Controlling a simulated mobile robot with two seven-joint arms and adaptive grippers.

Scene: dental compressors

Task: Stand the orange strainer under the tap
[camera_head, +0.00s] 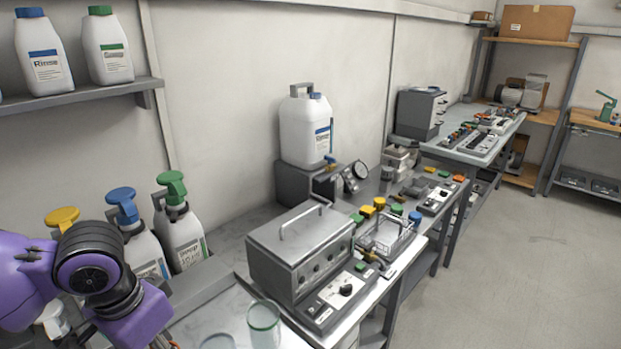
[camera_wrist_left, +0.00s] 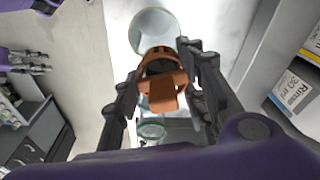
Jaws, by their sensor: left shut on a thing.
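The orange strainer (camera_wrist_left: 160,75) is between the fingers of my left gripper (camera_wrist_left: 163,88) in the left wrist view; the gripper is shut on it. A clear glass vessel (camera_wrist_left: 152,28) shows just beyond the strainer. In the head view my left arm is at the lower left, with its fingers and the strainer out of the frame. A small tap (camera_head: 330,158) with a blue handle is low on the white canister (camera_head: 305,128), which stands on a grey box (camera_head: 292,184). What looks like my right gripper (camera_wrist_left: 30,62) is small at the left wrist view's left edge; its opening is unclear.
A green-rimmed glass (camera_head: 264,322) stands at the bench's front, near a steel lidded bath (camera_head: 300,245). Several pump-topped bottles, one with a green top (camera_head: 180,230), stand behind my left arm. A wire basket (camera_head: 385,240) and coloured knobs crowd the bench right of the bath.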

